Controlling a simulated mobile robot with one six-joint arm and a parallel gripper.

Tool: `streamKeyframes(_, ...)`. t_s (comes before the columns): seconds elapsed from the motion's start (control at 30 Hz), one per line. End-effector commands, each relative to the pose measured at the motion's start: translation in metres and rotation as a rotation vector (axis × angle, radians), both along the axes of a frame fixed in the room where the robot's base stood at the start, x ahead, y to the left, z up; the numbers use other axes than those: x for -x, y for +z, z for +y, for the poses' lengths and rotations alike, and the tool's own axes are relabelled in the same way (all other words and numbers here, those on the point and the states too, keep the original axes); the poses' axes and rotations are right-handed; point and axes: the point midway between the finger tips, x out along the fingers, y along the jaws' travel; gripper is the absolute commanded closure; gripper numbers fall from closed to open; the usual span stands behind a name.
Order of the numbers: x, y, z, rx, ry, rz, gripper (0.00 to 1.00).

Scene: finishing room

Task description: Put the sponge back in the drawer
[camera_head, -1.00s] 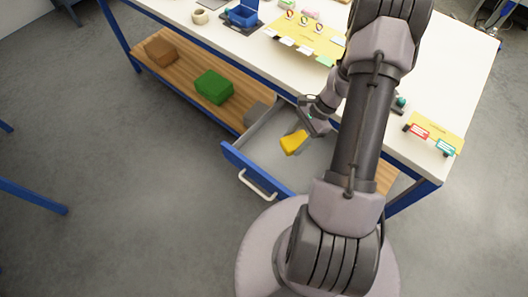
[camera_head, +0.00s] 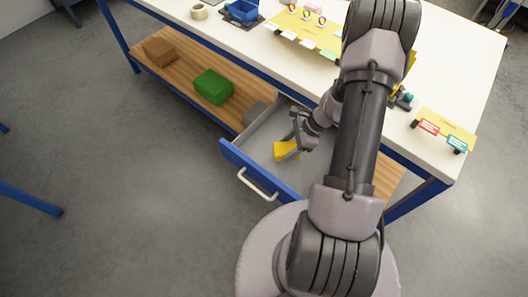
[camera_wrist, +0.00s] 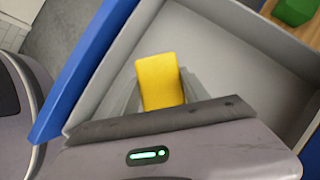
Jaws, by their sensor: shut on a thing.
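The yellow sponge (camera_head: 286,150) is held at the tip of my gripper (camera_head: 297,143), over the open drawer. It also shows in the wrist view (camera_wrist: 160,80), in front of the grey drawer interior, with the fingers partly hidden behind it and the gripper body. My gripper is shut on the sponge. The drawer (camera_head: 262,170) is pulled out from under the white workbench; its blue front bears a pale handle (camera_head: 258,184). I cannot tell whether the sponge touches the drawer floor. The part of the drawer behind my arm is hidden.
A green box (camera_head: 213,86), a brown box (camera_head: 160,51) and a grey box (camera_head: 256,112) stand on the wooden lower shelf. The floor left of the drawer is clear.

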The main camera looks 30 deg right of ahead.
Motion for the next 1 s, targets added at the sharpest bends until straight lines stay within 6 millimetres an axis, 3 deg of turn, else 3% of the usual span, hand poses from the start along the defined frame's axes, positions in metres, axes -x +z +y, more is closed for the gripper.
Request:
streamKeyframes(0.13, -0.034, -0.008, 0.031, 0.002, 0.006, -0.001, 0.84)
streamKeyframes(0.4, -0.062, -0.009, 0.057, 0.000, 0.004, -0.001, 0.84)
streamKeyframes(0.5, -0.060, -0.038, 0.055, -0.001, -0.001, 0.002, 0.84)
streamKeyframes(0.57, -0.060, -0.046, 0.055, -0.001, 0.000, 0.001, 0.84)
streamKeyframes(0.87, -0.060, -0.046, 0.054, 0.000, 0.000, 0.000, 0.84)
streamKeyframes(0.9, -0.060, -0.047, 0.054, 0.000, 0.000, 0.000, 0.44)
streamKeyframes(1.0, -0.060, -0.045, 0.054, 0.000, 0.000, 0.000, 0.25)
